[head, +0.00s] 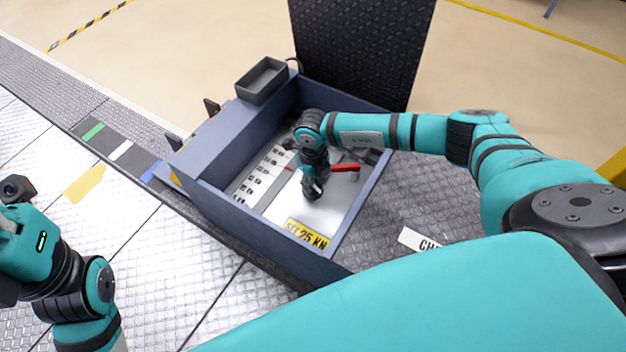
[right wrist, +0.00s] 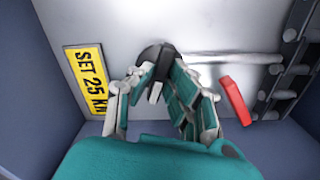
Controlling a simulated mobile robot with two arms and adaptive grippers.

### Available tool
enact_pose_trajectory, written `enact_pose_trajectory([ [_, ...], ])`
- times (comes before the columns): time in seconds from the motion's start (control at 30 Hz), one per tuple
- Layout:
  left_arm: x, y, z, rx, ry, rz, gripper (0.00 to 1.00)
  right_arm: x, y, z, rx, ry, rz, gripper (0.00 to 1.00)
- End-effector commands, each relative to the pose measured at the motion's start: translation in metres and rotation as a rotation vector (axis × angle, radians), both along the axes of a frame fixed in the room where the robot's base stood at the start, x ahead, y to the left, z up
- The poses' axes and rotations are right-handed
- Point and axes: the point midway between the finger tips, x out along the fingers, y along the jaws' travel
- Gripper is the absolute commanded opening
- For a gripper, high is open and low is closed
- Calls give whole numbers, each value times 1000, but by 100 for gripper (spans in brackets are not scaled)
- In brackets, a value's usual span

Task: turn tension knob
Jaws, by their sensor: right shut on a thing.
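The tension knob (right wrist: 157,54) is a dark knob on the grey metal panel (right wrist: 215,20) inside the open blue-grey box. My right gripper (head: 312,193) reaches down into the box, and its fingers (right wrist: 160,85) are closed around the knob. The gripper hides most of the knob in the head view. A yellow plate (head: 307,234) reading "SET 25 KN" lies at the panel's near edge; it also shows in the right wrist view (right wrist: 86,80). A white scale (head: 262,176) with several kN marks and a small red pointer (head: 289,169) lies left of the gripper. My left gripper's fingers are out of frame.
A red handle (head: 345,168) lies close to the right of my right gripper. The box walls (head: 205,205) surround it on all sides. An empty grey tray (head: 262,82) sits on the box's back left corner. A dark raised lid (head: 360,45) stands behind.

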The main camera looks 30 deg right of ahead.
Motion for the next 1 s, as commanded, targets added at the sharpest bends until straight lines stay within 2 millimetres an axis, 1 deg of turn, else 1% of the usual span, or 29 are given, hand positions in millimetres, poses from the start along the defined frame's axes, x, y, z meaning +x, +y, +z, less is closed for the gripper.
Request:
enact_pose_trajectory([
  [0.3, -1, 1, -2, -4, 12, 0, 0, 0, 0, 0, -1, 0, 81, 0],
  [0.7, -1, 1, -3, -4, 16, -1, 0, 0, 0, 0, -1, 0, 87, 0],
  [0.73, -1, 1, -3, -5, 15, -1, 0, 0, 0, 0, -1, 0, 87, 18],
  [0.8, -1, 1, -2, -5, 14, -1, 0, 0, 0, 0, -1, 0, 86, 27],
  [0.9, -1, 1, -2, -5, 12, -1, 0, 0, 0, 0, -1, 0, 86, 38],
  [1.0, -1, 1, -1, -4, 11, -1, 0, 0, 0, 0, 0, 0, 86, 38],
])
